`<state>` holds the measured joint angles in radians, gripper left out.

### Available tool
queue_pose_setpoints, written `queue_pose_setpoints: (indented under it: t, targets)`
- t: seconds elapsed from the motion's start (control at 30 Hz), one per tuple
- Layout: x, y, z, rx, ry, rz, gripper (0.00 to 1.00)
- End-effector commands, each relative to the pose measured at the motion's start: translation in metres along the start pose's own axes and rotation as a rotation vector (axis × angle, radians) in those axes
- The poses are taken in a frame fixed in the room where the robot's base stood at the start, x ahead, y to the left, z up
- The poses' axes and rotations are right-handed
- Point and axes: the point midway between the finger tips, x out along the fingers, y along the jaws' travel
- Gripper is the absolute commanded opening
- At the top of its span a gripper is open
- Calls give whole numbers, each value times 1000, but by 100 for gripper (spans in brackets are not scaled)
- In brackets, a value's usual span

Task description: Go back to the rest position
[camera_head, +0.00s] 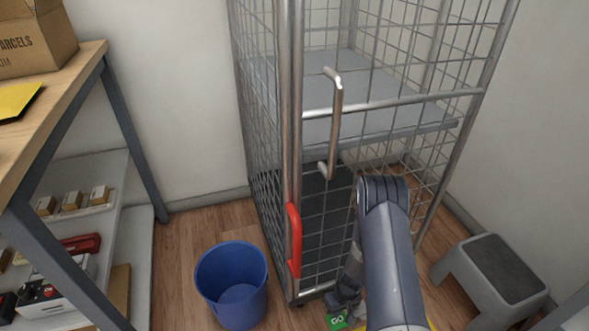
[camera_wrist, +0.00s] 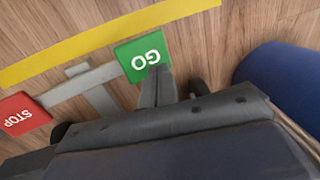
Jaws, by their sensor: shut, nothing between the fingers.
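My gripper (camera_wrist: 157,75) is shut and empty, low near the floor. In the wrist view its fingertips overlap the lower edge of a green GO plate (camera_wrist: 138,55); I cannot tell whether they touch it. A red STOP plate (camera_wrist: 22,114) is at the other end of the same grey bar (camera_wrist: 80,84). In the head view my arm reaches down in front of the wire cage, and the GO plate (camera_head: 337,320) shows just below my gripper (camera_head: 343,302). The fingertips are hard to make out there.
A tall wire cage (camera_head: 290,120) with a red lever (camera_head: 294,240) stands behind my arm. A blue bucket (camera_head: 232,283) is on the floor to the left, a grey step stool (camera_head: 492,275) to the right. A wooden counter (camera_head: 60,95) with shelves stands far left.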

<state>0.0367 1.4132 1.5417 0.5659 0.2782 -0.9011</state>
Motion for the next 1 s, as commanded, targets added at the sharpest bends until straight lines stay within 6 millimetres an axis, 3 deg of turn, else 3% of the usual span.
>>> queue_pose_setpoints:
  t: [0.1, 0.3, 0.77, 1.0]
  targets:
    - [20, 4, 4, 1, -3, -1, 0]
    - [31, 6, 7, -1, -4, -1, 0]
    - [32, 4, 8, -2, -7, -4, 0]
    - [29, -8, 15, -6, -41, -36, 0]
